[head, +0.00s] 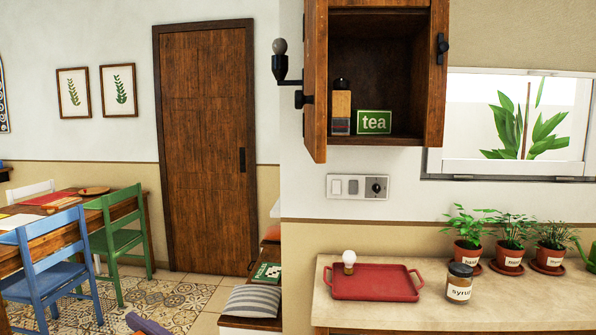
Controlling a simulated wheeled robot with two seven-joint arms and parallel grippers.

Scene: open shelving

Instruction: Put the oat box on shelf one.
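No box that reads as oat can be made out in the head view. An open wooden wall cabinet (375,70) hangs at the upper middle, with its doors swung out. On its bottom board stand a green box labelled "tea" (374,122) and, left of it, a tan container with a dark top (341,106). I cannot read any label on that container. No numbered shelf shows. Neither of my grippers is in view.
Below the cabinet, a counter (520,305) holds a red tray (372,284) with a small white bulb-like thing (349,262), a syrup jar (459,282) and several potted herbs (468,230). A table with chairs (50,260) stands at the left. Tiled floor before the closed door (205,150) is clear.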

